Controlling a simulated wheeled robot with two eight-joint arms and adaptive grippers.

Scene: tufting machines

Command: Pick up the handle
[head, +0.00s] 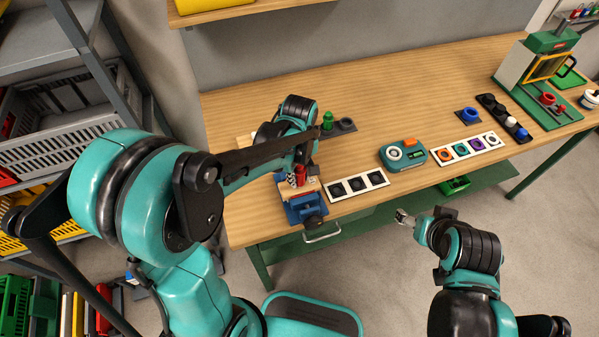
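No part is plainly recognisable as the handle. A light wooden piece (309,186) lies on the blue vise-like fixture (305,208) at the table's front edge, and a red part (300,175) stands upright on it. My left gripper (298,172) points down just above this fixture. Its fingers are small and partly hidden by the arm, so I cannot tell if they touch or hold anything. My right gripper (403,217) hangs in front of the table, away from its edge. Its fingertips are too small to judge.
A white tray with black sockets (358,185) lies right of the fixture. A teal device (404,153), a tray of coloured rings (467,148) and a green press (540,70) stand farther right. A green peg (327,121) stands behind the arm.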

